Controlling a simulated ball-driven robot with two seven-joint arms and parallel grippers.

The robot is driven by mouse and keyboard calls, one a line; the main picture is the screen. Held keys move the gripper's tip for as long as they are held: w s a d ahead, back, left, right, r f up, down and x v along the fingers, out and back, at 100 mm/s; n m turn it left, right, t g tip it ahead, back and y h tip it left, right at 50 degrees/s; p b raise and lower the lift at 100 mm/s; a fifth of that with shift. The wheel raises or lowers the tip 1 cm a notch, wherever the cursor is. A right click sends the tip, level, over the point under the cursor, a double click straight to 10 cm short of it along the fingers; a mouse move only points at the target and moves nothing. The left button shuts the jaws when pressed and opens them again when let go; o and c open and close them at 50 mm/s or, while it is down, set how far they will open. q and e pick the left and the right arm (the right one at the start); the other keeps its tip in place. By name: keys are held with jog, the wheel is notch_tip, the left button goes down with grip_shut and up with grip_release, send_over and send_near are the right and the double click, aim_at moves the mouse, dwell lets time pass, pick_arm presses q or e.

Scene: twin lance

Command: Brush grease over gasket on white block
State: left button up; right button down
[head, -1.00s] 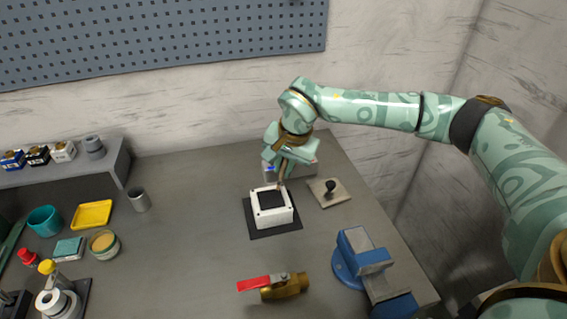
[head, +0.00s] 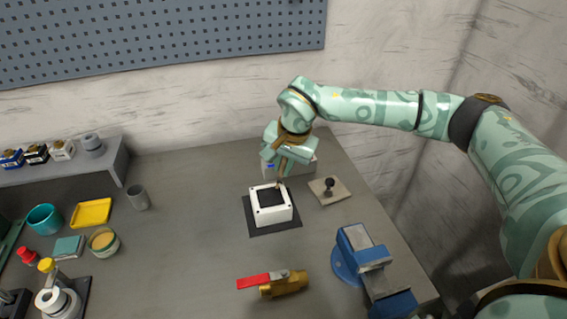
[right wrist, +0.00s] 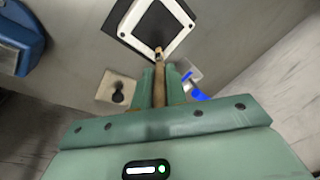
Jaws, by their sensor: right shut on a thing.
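The white block (head: 273,214) is a square with a black gasket (head: 271,197) on its top, lying on a dark mat (head: 290,227). It also shows at the top of the right wrist view (right wrist: 184,32). My right gripper (head: 284,165) is shut on a thin brush (right wrist: 158,88) with a wooden handle. The brush points down, and its tip is at the far right edge of the gasket. I cannot tell whether the tip touches it. Any grease on the gasket is too small to make out. My left gripper is not in view.
A blue vise (head: 362,252) stands right of the block, and a red-handled brass valve (head: 285,284) lies in front. A beige plate with a black knob (head: 329,189) is close by on the right. Cups, a yellow tray (head: 91,212) and a tan-filled bowl (head: 103,241) stand left. The table between is clear.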

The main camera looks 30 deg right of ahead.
jog(key=shift+f, duration=0.4)
dwell(0.3)
